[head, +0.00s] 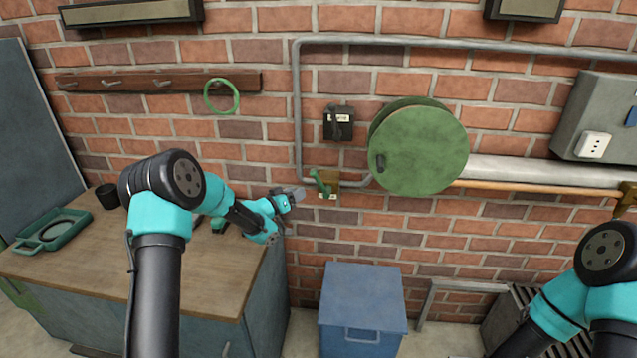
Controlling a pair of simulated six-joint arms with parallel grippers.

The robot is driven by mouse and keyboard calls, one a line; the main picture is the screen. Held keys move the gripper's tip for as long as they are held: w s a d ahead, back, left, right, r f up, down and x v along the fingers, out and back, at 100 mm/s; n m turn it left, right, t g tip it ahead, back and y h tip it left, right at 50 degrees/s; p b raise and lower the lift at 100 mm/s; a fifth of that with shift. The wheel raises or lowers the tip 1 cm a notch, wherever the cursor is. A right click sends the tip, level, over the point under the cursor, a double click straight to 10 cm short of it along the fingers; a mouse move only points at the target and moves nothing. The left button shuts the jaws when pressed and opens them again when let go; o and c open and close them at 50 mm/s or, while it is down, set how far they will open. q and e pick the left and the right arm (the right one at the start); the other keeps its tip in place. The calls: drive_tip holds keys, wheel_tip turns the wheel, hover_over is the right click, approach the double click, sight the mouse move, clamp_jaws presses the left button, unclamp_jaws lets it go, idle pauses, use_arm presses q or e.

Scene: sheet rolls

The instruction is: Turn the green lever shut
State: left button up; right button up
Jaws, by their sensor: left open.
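The green lever (319,181) sits on a small brass-coloured valve body (328,186) on the brick wall, at the lower bend of the grey pipe. The lever is tilted, its upper end toward the left. My left gripper (301,194) is just left of the lever, pointing right toward it, open, with a small gap that is hard to judge in depth. It seems to hold nothing. My right arm comes in at the lower right; its gripper is outside the picture.
A round green reel (422,148) is on the wall right of the lever. A black switch box (339,123) is above it. A blue bin (362,309) stands below. A wooden-topped bench (95,262) with a green tray (50,232) and a black cup (107,197) lies under my left arm.

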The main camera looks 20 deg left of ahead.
sight(318, 181)
use_arm(q)
drive_tip(key=x, duration=1.1)
drive_tip(key=shift+w+d, duration=0.1)
drive_tip(key=shift+w, duration=0.1)
clamp_jaws()
